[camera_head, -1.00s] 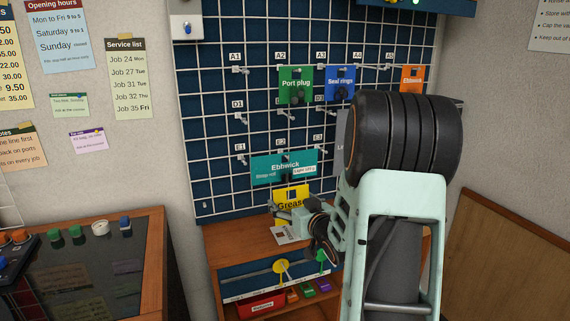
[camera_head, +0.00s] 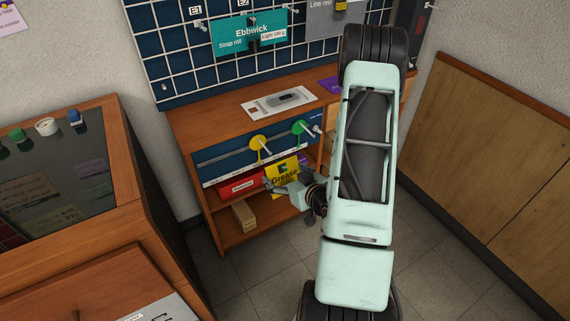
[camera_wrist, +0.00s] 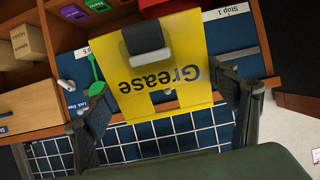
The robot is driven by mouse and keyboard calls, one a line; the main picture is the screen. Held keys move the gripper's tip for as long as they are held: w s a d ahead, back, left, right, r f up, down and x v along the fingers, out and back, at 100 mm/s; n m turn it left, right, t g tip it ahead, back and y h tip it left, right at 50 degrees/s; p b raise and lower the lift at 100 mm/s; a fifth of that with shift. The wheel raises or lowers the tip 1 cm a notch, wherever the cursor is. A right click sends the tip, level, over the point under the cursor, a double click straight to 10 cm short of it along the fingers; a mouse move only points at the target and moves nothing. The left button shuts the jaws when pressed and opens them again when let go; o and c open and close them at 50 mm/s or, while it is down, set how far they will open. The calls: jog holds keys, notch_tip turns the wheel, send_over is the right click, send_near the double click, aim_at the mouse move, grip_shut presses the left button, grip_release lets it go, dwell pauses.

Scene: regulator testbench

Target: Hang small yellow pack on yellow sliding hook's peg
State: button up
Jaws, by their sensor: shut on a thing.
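The small yellow pack (camera_head: 281,168), marked "Grease", is in my gripper (camera_head: 272,186), just in front of the bench and slightly below and right of the yellow sliding hook (camera_head: 259,145). In the wrist view the pack (camera_wrist: 155,75) shows upside down between the two fingers (camera_wrist: 170,118), with a dark block on its face. The yellow hook has a round plate and a pale peg and sits on the rail of the blue panel. In the wrist view I cannot make it out; the pack covers that part. The pack looks apart from the peg.
A green sliding hook (camera_head: 299,129) is right of the yellow one; it also shows in the wrist view (camera_wrist: 94,75). A red bin (camera_head: 240,187) and a cardboard box (camera_head: 243,215) are on the shelf below. The pegboard (camera_head: 170,60) rises behind. A cabinet (camera_head: 135,200) stands left.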

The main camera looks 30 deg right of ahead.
jog(key=w+f, duration=0.1)
jog(key=w, duration=0.8)
jog(key=shift+w+a+f+b, duration=0.15)
jog(key=shift+w+b, duration=0.1)
jog(key=shift+b, duration=0.05)
dwell(0.5)
dwell(0.7)
jog(key=o, duration=1.2)
jog(key=shift+o, duration=0.2)
jog(key=v, duration=1.2)
